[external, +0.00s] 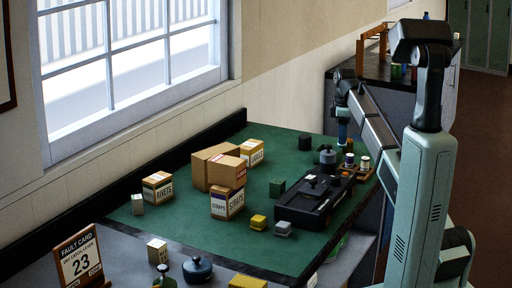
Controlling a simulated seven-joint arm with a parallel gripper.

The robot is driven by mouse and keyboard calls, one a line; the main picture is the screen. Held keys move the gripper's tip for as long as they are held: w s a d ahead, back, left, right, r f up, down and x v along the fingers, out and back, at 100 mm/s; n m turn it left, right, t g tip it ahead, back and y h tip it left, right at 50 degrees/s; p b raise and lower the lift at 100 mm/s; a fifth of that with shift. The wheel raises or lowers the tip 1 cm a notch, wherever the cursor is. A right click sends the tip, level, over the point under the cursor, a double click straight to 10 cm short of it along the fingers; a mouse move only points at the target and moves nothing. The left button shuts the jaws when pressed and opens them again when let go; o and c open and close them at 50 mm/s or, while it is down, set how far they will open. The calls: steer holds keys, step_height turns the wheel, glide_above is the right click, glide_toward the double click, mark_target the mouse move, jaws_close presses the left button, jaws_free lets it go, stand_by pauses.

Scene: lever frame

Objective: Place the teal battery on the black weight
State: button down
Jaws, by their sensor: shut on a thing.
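My gripper (343,119) is above the far right part of the green table. It is shut on a small blue-teal cylinder (342,132), which looks like the teal battery and hangs upright below the fingers. A dark knobbed weight (328,158) stands on the table to the lower left of the gripper. A plain black block or cylinder (305,143) stands further left. I cannot tell for sure which of these two is the black weight. The held cylinder looks apart from both.
A black case-like device (308,203) lies in front of the knobbed weight. A wooden tray (361,174) with small jars is at the right edge. Cardboard boxes (219,168) stand mid-table.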

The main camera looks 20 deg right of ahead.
steer(key=w+a+r, duration=0.1)
steer(key=w+a, duration=0.1)
steer(key=w, duration=0.6)
steer(key=w+a+r, duration=0.1)
steer(key=w+r, duration=0.1)
steer(key=w, duration=0.6)
glide_toward(305, 136)
steer(key=shift+m, duration=0.4)
steer(key=shift+f, duration=2.45)
steer(key=c, duration=0.8)
jaws_free()
steer(key=shift+f, duration=0.1)
steer(key=shift+r, duration=6.15)
